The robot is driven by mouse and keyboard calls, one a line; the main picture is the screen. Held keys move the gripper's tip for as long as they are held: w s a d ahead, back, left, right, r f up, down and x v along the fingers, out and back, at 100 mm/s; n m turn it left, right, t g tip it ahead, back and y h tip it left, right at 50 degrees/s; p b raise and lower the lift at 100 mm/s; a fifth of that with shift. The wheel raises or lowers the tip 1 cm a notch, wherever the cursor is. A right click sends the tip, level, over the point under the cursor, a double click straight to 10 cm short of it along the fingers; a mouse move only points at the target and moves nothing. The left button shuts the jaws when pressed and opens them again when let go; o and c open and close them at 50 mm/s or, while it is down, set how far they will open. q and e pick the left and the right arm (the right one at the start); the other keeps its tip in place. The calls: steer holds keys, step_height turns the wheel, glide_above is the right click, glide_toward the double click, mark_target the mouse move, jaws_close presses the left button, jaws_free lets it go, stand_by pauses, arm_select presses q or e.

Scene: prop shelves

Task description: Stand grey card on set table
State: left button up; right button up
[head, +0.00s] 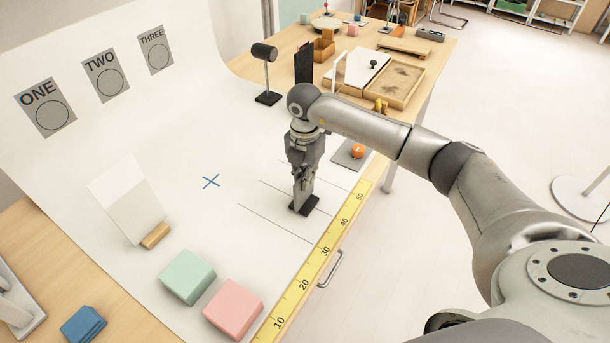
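The grey card (302,196) is upright in a black base (306,207) near the front edge of the white-covered set table (215,215). The base is among thin dark lines drawn on the white sheet; I cannot tell for sure whether it touches the sheet. My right gripper (303,178) points down from above, with its fingers closed around the upper part of the card and hiding much of it. My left gripper is not in view.
A white card (125,205) leans in a wooden holder (156,236) at left. Green (187,276) and pink (234,308) blocks sit at the front. A yellow ruler (320,258) runs along the edge. An orange ball (358,151) and a black lamp (265,54) are farther back. A blue cross (211,181) marks clear sheet.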

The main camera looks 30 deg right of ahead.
steer(key=o, duration=0.4)
steer(key=shift+c, duration=0.2)
steer(key=shift+r, duration=0.55)
step_height(320, 180, up, 11)
steer(key=b, duration=0.2)
steer(key=shift+r+b, duration=0.15)
steer(key=shift+b, duration=0.15)
